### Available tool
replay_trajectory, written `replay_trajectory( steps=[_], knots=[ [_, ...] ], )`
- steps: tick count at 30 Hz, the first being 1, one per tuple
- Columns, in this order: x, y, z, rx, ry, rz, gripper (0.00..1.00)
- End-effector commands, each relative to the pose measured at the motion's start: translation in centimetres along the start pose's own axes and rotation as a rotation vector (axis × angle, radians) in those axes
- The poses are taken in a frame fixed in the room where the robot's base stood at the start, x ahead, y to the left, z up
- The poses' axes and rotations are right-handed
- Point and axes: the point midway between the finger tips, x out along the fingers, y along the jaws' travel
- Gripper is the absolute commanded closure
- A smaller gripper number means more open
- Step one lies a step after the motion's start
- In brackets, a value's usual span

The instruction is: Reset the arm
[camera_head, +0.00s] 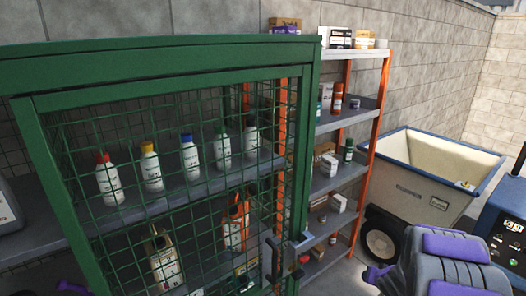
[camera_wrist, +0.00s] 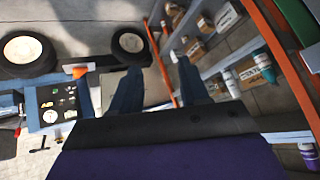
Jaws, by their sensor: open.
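My arm shows at the lower right of the head view as a grey and purple link; its fingers are not clear there. In the wrist view my gripper (camera_wrist: 165,92) shows two dark blue fingers spread apart, with nothing between them. Beyond the fingers lie the floor and an orange-framed shelf. No object touches the fingers.
A green mesh cabinet (camera_head: 165,52) with several bottles fills the left; its door handle (camera_head: 300,245) is at the right edge. An orange-post shelf (camera_head: 368,155) holds boxes and cans. A wheeled cream bin (camera_head: 425,188) and a blue machine (camera_head: 505,225) stand right.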

Motion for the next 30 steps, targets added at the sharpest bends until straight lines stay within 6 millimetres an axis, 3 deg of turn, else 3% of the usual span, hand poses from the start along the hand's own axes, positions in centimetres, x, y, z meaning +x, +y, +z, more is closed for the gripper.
replay_trajectory(
  steps=[7, 14, 20, 30],
  knots=[
    [-7.7, -0.5, -0.1, -0.098, -0.074, 0.195, 0.55],
    [-15.4, -1.7, 3.2, -0.158, -0.207, 0.305, 0.55],
    [-22.3, -3.4, 8.0, -0.206, -0.357, 0.335, 0.55],
    [-33.9, -6.7, 19.3, -0.320, -0.668, 0.238, 0.55]
  ],
)
